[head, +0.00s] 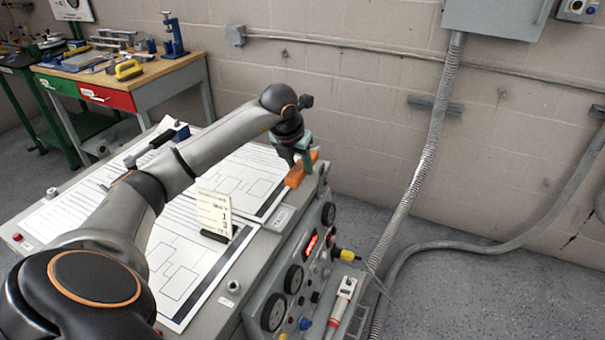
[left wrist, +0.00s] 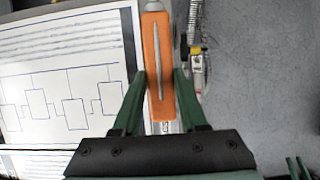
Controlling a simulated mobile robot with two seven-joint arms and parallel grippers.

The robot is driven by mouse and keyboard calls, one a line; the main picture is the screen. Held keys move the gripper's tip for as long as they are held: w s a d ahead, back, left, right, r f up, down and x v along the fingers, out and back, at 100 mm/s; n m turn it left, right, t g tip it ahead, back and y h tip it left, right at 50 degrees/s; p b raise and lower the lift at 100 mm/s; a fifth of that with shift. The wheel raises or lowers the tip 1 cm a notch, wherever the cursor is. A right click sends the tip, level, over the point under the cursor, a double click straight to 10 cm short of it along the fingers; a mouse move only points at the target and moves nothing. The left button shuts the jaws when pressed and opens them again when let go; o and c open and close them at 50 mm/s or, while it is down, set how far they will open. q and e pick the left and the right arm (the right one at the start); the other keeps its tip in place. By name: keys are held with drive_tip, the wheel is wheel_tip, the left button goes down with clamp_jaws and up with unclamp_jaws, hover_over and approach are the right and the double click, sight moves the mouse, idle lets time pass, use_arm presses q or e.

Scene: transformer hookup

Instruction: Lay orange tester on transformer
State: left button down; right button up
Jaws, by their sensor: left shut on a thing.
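My left gripper (head: 304,163) is shut on the orange tester (head: 299,174) at the far right corner of the grey unit. In the left wrist view the orange tester (left wrist: 158,70) lies lengthwise between the green fingers (left wrist: 157,98). The grey unit (head: 251,277), with dials and a red display on its front, appears to be the transformer. The tester is over or at its top edge; I cannot tell whether it touches.
Printed diagram sheets (head: 185,268) cover much of the unit's top, with a small upright card (head: 214,213) on them. A red-and-white tool (head: 342,303) is at the unit's front side. A wooden workbench (head: 150,73) stands behind left; conduit (head: 421,165) runs down the wall.

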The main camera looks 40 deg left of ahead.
sight(303, 188)
use_arm(q)
drive_tip(key=shift+w+a+f, duration=0.25)
drive_tip(key=shift+w+f, duration=0.7)
drive_tip(key=shift+f, duration=1.7)
drive_tip(key=shift+c, duration=2.2)
unclamp_jaws()
drive_tip(key=shift+f, duration=0.1)
drive_tip(key=v, duration=1.2)
